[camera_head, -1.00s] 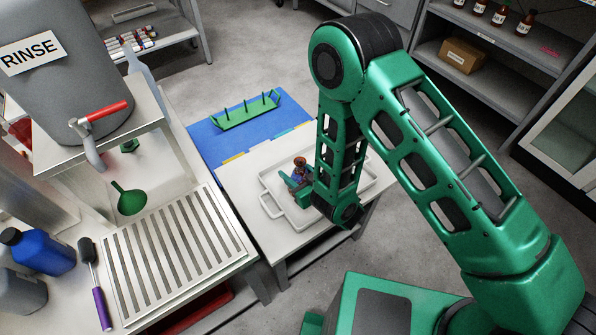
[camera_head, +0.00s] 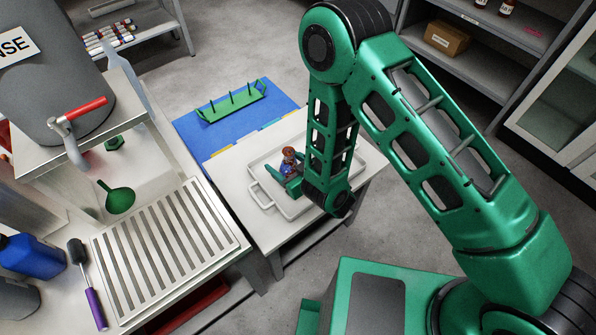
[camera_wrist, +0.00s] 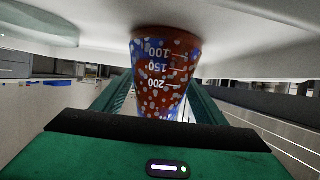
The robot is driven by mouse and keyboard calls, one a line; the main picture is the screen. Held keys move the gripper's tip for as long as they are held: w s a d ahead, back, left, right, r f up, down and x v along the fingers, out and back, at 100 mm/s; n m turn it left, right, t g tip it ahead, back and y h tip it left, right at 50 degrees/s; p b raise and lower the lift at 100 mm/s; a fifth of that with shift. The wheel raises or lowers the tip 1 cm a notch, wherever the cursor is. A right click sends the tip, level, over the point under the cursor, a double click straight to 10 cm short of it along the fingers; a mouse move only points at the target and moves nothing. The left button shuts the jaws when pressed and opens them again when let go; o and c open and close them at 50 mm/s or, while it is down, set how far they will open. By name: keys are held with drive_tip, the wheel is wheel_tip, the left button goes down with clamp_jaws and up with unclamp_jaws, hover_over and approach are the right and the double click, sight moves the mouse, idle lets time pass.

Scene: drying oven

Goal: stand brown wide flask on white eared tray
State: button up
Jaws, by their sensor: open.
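The brown wide flask (camera_head: 289,159), with blue and pale speckles, stands on the white eared tray (camera_head: 262,196) on the side table. In the wrist view the flask (camera_wrist: 162,75) appears upside down, its base against the white surface at the top and its graduation marks facing me. My gripper (camera_head: 290,182) is low over the tray and open. In the wrist view one finger of my gripper (camera_wrist: 162,103) is on each side of the flask. Whether a finger touches it I cannot tell. My forearm hides the tray's right part.
A blue mat (camera_head: 225,128) with a green pegged rack (camera_head: 231,103) lies behind the tray. Left are a slatted drainer (camera_head: 165,250), a green funnel (camera_head: 118,199) and a grey rinse tank (camera_head: 55,85) with a red-handled tap. Shelves stand at the back right.

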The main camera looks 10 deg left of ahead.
sight(293, 170)
drive_tip(key=shift+v, duration=5.8)
drive_tip(key=shift+a, duration=0.15)
drive_tip(key=shift+w+d, duration=0.3)
drive_tip(key=shift+w, duration=0.45)
drive_tip(key=w+d+r+m+h, duration=0.1)
drive_tip(key=w+d+r+h, duration=0.15)
drive_tip(key=w+d, duration=0.4)
drive_tip(key=w+d+r+m+h, duration=0.1)
drive_tip(key=w+d+r+h, duration=0.15)
drive_tip(key=w+d, duration=0.35)
drive_tip(key=s+d+r+m+g+h, duration=0.1)
drive_tip(key=d+r+m+h, duration=0.3)
drive_tip(key=d, duration=0.8)
drive_tip(key=s+d+r+m+g+h, duration=0.1)
drive_tip(key=d+r+m+g+h, duration=0.3)
drive_tip(key=d, duration=0.8)
drive_tip(key=s+d+r+m+g, duration=0.1)
drive_tip(key=s+d+r+m, duration=0.2)
drive_tip(key=s+d+r, duration=0.85)
drive_tip(key=s+r+m+g+y, duration=0.1)
drive_tip(key=s+r, duration=0.1)
drive_tip(key=s, duration=0.6)
drive_tip(key=s+r+m+g+y, duration=0.1)
drive_tip(key=s+r+m, duration=0.1)
drive_tip(key=s, duration=0.6)
drive_tip(key=shift+s+r+g+y, duration=0.2)
drive_tip(key=shift+r+g+y, duration=0.1)
drive_tip(key=shift+g+y, duration=0.1)
